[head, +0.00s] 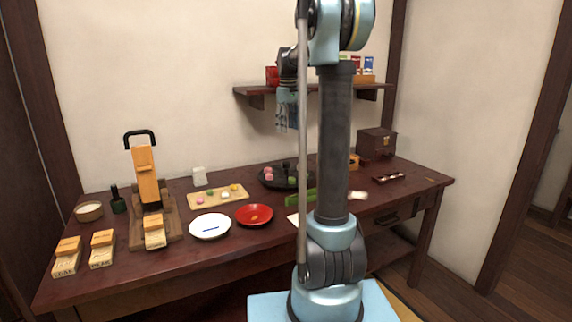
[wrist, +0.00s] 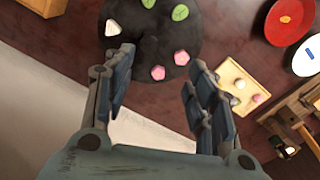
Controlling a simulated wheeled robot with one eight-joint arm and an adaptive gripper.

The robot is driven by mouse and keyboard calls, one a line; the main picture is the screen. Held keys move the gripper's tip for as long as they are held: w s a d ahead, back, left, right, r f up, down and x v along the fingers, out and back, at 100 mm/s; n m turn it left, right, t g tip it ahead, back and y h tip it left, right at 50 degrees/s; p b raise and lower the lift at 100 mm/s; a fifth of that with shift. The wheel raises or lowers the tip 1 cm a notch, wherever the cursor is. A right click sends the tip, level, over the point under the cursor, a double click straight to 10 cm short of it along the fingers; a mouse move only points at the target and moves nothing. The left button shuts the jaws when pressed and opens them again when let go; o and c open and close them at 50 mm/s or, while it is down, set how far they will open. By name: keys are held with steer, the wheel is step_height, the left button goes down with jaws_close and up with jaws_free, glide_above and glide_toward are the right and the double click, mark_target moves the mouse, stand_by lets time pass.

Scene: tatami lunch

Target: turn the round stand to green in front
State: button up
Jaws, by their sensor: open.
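The round stand (head: 265,184) is dark and stands toward the back of the table, partly hidden by my arm in the head view. It carries pink sweets at its left and a green one at its front right, around a dark centre knob. In the wrist view the round stand (wrist: 150,45) shows two green sweets at the top, two pink ones at the lower right and a pale pink-white one at the left. My gripper (head: 287,128) is open and empty, above the table and the stand. In the wrist view its fingers (wrist: 158,75) are spread apart, with the stand beyond them.
A red dish (head: 255,215), a white plate (head: 210,226) and a tray of sweets (head: 217,203) lie left of the stand. A wall shelf (head: 250,91) is behind my gripper. A brown box (head: 376,143) stands at the back right.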

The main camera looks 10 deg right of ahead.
steer(key=w, duration=0.3)
glide_toward(286, 170)
steer(key=shift+n, duration=0.3)
steer(key=f, duration=0.3)
steer(key=w+f, duration=0.1)
steer(key=f, duration=0.2)
steer(key=shift+w+d, duration=0.1)
steer(key=shift+d, duration=0.1)
jaws_close()
